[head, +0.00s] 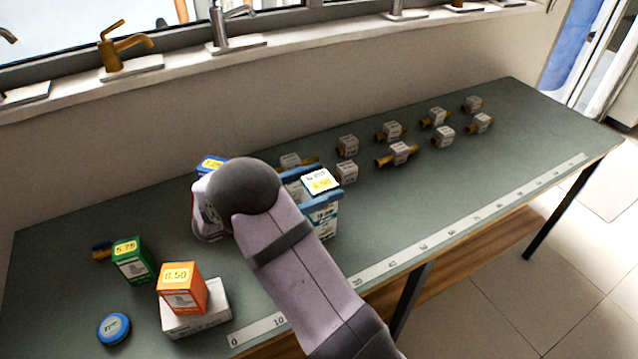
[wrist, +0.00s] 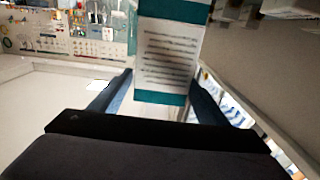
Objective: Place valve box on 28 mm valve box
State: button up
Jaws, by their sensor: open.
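A white and teal valve box (head: 325,219) with a white top and a yellow price label stands on the green bench in the head view. My gripper (head: 322,183) has its blue fingers on either side of the box's upper part, one behind and one in front. The fingers are open. In the wrist view the box (wrist: 168,58) shows a printed text panel between teal bands, between the fingertips (wrist: 163,78). I cannot tell whether it is one tall box or two stacked. No readable 28 mm marking shows. My arm hides part of the bench behind it.
An orange box (head: 183,287) sits on a white box (head: 205,314) at the front left, beside a green box (head: 132,260) and a blue round item (head: 114,328). A blue-topped box (head: 211,164) is partly behind my arm. Several tagged brass valves (head: 398,153) lie right.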

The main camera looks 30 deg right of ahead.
jog(key=shift+a, duration=0.3)
jog(key=shift+a+r+b, duration=0.1)
jog(key=shift+a+b, duration=1.2)
jog(key=shift+a, duration=2.2)
